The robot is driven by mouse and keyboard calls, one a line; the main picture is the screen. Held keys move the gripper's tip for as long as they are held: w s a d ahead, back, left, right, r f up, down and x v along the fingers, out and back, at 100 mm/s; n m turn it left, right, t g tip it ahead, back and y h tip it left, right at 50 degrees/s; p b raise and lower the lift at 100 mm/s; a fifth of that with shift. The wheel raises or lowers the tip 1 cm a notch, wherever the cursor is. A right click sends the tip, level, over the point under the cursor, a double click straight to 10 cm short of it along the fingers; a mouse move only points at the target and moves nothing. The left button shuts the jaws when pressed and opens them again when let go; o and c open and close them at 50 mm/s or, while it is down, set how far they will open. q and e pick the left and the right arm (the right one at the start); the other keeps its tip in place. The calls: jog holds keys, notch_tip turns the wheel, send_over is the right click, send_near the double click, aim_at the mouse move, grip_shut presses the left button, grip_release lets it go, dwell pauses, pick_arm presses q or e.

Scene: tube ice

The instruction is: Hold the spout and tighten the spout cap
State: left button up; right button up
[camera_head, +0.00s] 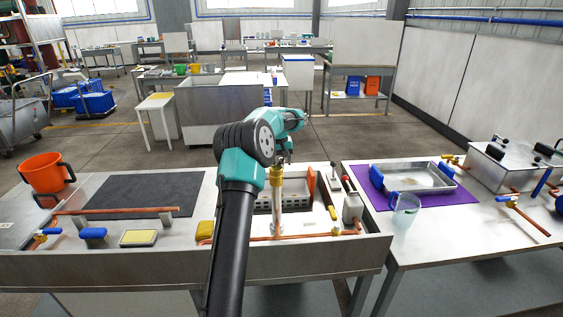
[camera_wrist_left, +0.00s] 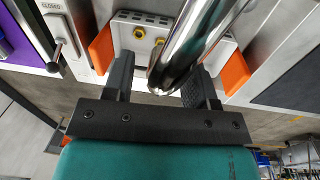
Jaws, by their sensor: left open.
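A shiny metal tube, apparently the spout (camera_wrist_left: 192,35), slants between the fingers of my left gripper (camera_wrist_left: 162,75) in the left wrist view. The fingers are open on either side of it; whether either touches it I cannot tell. In the head view the left gripper (camera_head: 286,157) is small and partly hidden by its own arm, above an upright brass-coloured tube (camera_head: 276,187) at the sink-like recess. Small brass fittings (camera_wrist_left: 139,32) sit on a pale panel with orange handles beside the metal tube. I cannot make out the spout cap for certain. My right gripper is not in view.
The left bench holds a dark mat (camera_head: 135,195), an orange bucket (camera_head: 46,173), a yellow sponge (camera_head: 139,238) and copper pipes. On the right bench are a metal tray (camera_head: 415,178) on a purple mat, a clear jug (camera_head: 404,212) and a steel box (camera_head: 505,168). A gap separates the benches.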

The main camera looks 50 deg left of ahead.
pick_arm(q)
jog(key=shift+c, duration=0.5)
grip_shut()
jog(key=shift+s+a+n, duration=0.6)
jog(key=shift+s+a, duration=0.45)
jog(key=shift+s, duration=0.1)
jog(key=shift+o, duration=0.5)
grip_release()
jog(key=shift+r, duration=0.15)
notch_tip(320, 180, up, 17)
jog(key=s+a, duration=0.1)
jog(key=shift+s, duration=0.2)
